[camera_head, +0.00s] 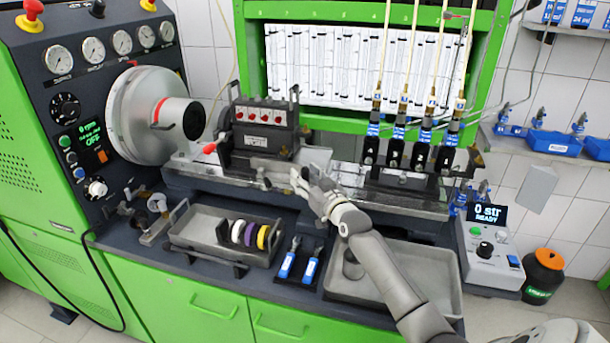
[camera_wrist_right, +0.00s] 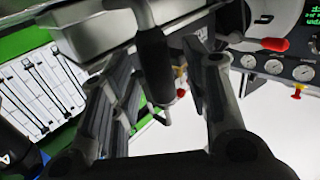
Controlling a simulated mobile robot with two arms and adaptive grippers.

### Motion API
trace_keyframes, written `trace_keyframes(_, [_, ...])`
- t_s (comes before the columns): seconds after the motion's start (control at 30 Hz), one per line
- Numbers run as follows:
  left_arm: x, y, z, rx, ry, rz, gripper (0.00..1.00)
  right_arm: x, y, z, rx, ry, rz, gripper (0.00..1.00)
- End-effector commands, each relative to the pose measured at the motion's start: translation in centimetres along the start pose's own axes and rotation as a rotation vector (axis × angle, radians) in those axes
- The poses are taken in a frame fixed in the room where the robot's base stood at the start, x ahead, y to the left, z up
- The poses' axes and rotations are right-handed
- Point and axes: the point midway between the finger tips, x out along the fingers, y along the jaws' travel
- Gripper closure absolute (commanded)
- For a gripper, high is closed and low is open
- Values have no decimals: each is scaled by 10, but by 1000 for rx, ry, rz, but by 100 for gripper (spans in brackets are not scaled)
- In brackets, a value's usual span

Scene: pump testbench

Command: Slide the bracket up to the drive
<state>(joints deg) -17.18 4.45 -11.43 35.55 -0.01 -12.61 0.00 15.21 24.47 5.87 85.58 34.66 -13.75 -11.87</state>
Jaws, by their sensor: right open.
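The bracket (camera_head: 262,131), a dark block with red knobs, a white label and upright handles at its sides, stands on the bench rail. The drive (camera_head: 150,112), a round grey disc with a dark hub and red ring, is left of it, with a gap between. My right gripper (camera_head: 282,178) is open at the bracket's lower front right. In the right wrist view, a dark cylindrical handle (camera_wrist_right: 152,65) shows between the open fingers (camera_wrist_right: 160,85); I cannot tell whether they touch it. My left gripper is out of view.
A red-tipped lever (camera_head: 209,148) sticks out left of the bracket. Injectors on pipes (camera_head: 397,150) stand at the rail's right. A control box (camera_head: 490,250) sits right.

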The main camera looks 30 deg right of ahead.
Motion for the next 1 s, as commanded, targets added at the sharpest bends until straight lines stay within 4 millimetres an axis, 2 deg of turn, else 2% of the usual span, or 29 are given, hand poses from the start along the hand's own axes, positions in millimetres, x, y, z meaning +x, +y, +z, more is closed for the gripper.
trace_keyframes(0.13, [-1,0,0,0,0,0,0,7,0,-1,0,0,1,57])
trace_keyframes(0.47, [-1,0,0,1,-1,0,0,8,0,0,-1,-1,1,58])
trace_keyframes(0.8, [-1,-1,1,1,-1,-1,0,8,0,0,0,-1,1,100])
trace_keyframes(1.0, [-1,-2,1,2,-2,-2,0,8,0,0,0,-1,1,100])
